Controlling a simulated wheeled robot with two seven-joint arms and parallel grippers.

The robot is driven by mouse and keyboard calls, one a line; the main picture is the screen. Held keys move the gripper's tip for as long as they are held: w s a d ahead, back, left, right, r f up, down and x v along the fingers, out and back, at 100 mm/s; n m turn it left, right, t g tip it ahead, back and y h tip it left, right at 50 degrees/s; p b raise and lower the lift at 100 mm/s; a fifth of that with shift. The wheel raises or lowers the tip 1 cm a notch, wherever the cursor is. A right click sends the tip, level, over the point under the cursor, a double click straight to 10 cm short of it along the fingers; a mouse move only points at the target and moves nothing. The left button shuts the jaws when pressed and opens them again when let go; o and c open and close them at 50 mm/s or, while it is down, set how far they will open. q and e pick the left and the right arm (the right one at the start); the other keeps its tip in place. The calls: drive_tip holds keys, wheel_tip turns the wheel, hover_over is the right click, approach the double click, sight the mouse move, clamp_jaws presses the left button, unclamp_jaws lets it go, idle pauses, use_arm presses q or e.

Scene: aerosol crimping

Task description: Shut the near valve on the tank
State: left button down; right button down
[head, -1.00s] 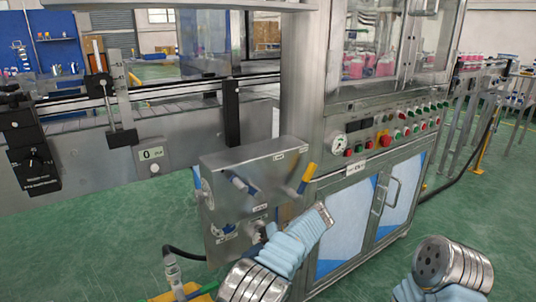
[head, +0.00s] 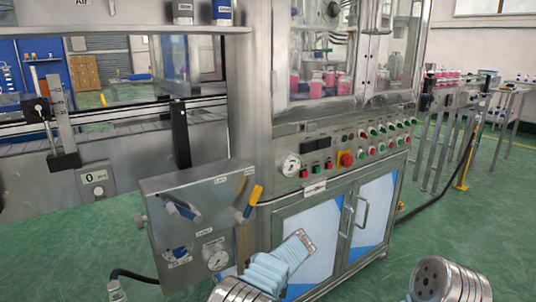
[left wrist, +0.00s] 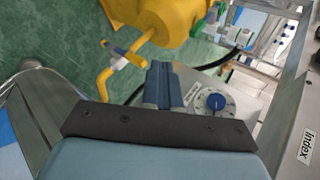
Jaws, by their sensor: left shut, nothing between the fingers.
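The yellow tank (left wrist: 165,25) is at the top of the left wrist view, with yellow piping curving from its left side. A valve with a blue and yellow handle (left wrist: 118,50) sits on that piping, up and left of my fingers. My left gripper (left wrist: 163,72) is shut and empty, with a visible gap to the piping valve in the picture. In the head view my pale blue left arm shows at the bottom; its fingers cannot be made out. The tank is out of the head view.
A steel panel box (head: 200,215) with blue and yellow handles and a gauge stands left of my left arm. A steel machine cabinet (head: 320,225) is behind the arm. A blue knob on a dial (left wrist: 216,102) lies close right of my fingers. A black hose (head: 135,275) runs low left.

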use_arm(q)
drive_tip(key=s+a+f+m+g+h, duration=0.1)
drive_tip(key=s+a+f+h, duration=0.2)
drive_tip(key=f, duration=0.5)
drive_tip(key=s+a+f+m+h, duration=0.1)
drive_tip(key=s+f+h, duration=0.2)
drive_tip(key=s+f, duration=0.3)
drive_tip(key=s+a+f+g+h, duration=0.1)
drive_tip(key=s+a+f+h, duration=0.15)
drive_tip(key=f, duration=0.65)
drive_tip(key=s+d+n+t+h, duration=0.2)
drive_tip(key=s+h, duration=0.4)
drive_tip(key=s, duration=1.1)
drive_tip(key=shift+d+f+n+t, duration=0.25)
drive_tip(key=shift+d+t, duration=0.4)
drive_tip(key=shift+t, duration=0.45)
